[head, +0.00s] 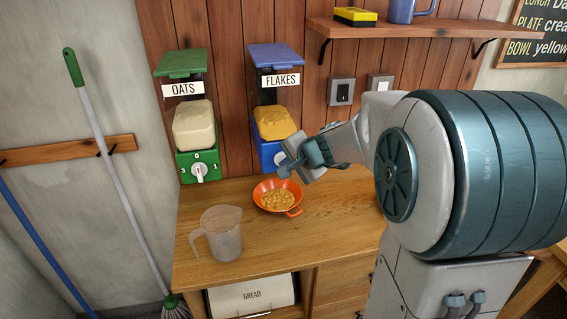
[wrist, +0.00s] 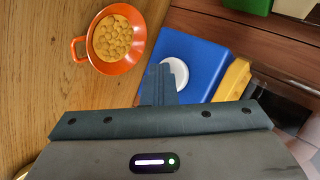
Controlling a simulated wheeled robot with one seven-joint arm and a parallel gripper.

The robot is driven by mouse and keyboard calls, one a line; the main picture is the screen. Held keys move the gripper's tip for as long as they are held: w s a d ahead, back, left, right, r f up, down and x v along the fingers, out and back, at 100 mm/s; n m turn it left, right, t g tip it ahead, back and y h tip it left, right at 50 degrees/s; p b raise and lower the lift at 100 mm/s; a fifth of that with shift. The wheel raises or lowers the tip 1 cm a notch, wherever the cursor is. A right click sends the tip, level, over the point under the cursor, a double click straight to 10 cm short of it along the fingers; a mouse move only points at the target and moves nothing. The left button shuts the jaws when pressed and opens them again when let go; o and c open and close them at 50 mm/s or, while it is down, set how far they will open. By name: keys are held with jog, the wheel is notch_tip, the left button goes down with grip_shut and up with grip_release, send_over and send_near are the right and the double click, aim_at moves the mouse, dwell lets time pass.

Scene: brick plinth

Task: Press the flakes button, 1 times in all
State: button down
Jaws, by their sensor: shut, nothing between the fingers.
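The flakes dispenser (head: 274,120) is on the wood-panelled wall, with a blue lid, a FLAKES label and yellow contents. In the wrist view its blue base (wrist: 200,58) carries a round white button (wrist: 175,73).
The green oats dispenser (head: 183,163) with a dial is to the left. A clear jug (head: 222,240) stands on the counter (head: 250,262) at the front left. A bread box (head: 252,297) is below. A shelf (head: 395,29) holds a blue mug and a yellow-black item.

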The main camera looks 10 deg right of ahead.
jog(key=shift+s+b, duration=0.3)
jog(key=shift+s, duration=0.9)
jog(key=s+b, duration=0.1)
jog(key=s, duration=0.4)
dwell(0.4)
